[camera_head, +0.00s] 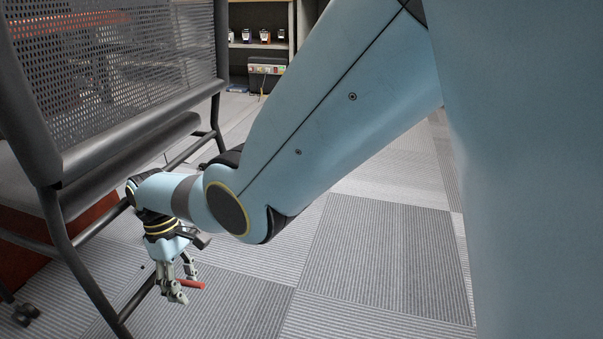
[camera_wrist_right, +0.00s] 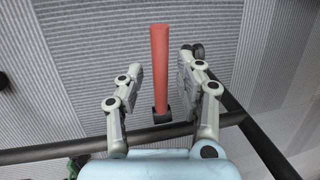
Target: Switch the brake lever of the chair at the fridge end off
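The chair (camera_head: 120,168) stands at the left in the head view, with a dark mesh back and a black tube frame. The red brake lever (camera_head: 191,284) shows low beside the chair's leg. In the right wrist view the lever (camera_wrist_right: 160,62) points away from a black mount on a dark bar. My right gripper (camera_head: 180,290) points down at the lever. In the wrist view its fingers (camera_wrist_right: 160,82) are open, one on each side of the lever, with gaps on both sides. My left gripper is not in view.
A shelf (camera_head: 262,47) with several small devices stands at the back. A boxy device (camera_head: 267,68) sits below it. A black caster (camera_head: 25,314) shows at lower left. The carpet (camera_head: 375,260) right of the chair is clear.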

